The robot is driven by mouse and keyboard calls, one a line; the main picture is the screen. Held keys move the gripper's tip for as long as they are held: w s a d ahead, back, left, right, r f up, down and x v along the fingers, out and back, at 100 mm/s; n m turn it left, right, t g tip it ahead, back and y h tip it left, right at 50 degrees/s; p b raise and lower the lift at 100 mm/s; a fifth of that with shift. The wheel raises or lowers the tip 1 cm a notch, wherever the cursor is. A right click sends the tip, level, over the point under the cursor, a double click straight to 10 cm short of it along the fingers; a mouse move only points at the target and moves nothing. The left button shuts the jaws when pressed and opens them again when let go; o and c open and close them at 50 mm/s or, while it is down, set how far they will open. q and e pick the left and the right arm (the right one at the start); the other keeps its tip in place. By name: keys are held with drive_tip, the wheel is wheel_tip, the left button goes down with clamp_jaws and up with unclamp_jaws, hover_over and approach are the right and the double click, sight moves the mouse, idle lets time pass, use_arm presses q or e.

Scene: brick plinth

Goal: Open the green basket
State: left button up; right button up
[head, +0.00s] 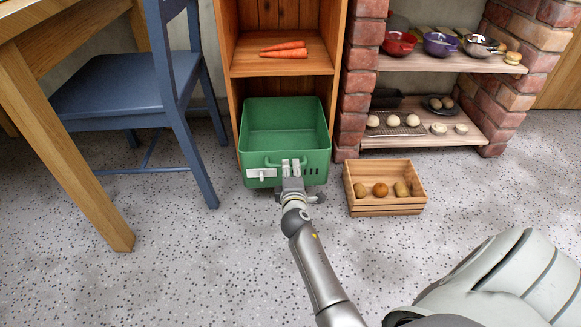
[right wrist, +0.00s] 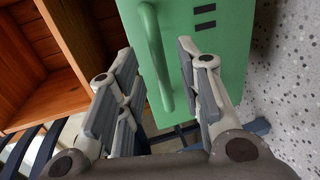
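The green basket (head: 300,172) stands at the bottom of the wooden shelf unit, its open top showing an empty inside. The front also shows in the right wrist view (right wrist: 222,60), with the handle (right wrist: 157,62) and dark slots. My right gripper (head: 291,168) is at the front of the basket, by the handle. In the right wrist view the gripper (right wrist: 157,58) is open, with its fingers apart on either side of the handle. Whether either finger touches it I cannot tell. My left gripper is not in view.
A wooden crate (head: 386,208) with several potatoes stands on the floor right of the basket. A blue chair (head: 120,85) and a wooden table (head: 75,150) are at left. Carrots (head: 284,52) lie on the shelf above. Brick pillars flank shelves of bowls. The front floor is clear.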

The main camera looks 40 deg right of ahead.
drive_tip(key=shift+v, duration=1.85)
